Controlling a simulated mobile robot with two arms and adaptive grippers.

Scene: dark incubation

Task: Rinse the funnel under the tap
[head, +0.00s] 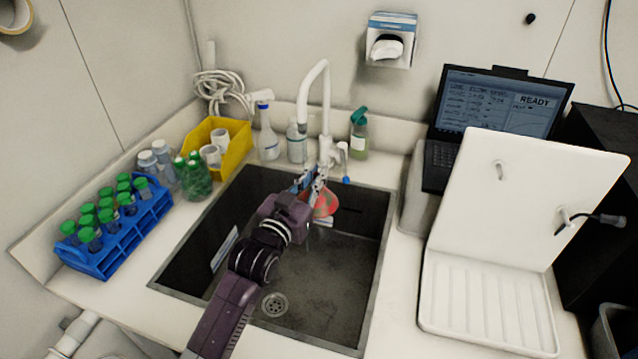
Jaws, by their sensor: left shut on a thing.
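The white tap (326,100) arches up behind the sink, and its spout end points down over the basin's back edge. The funnel (325,204), reddish with a paler rim, is over the back of the sink basin (320,262), below the tap. My left gripper (314,188) is shut on it, and the jaws and my wrist hide part of it. I cannot make out any water running from the tap. My right gripper is not in view.
A blue rack (118,240) of green-capped tubes stands left of the sink. A yellow bin (232,150), spray bottle (267,135) and green bottle (359,135) stand behind it. A white drying board (480,300) and laptop (500,105) are on the right.

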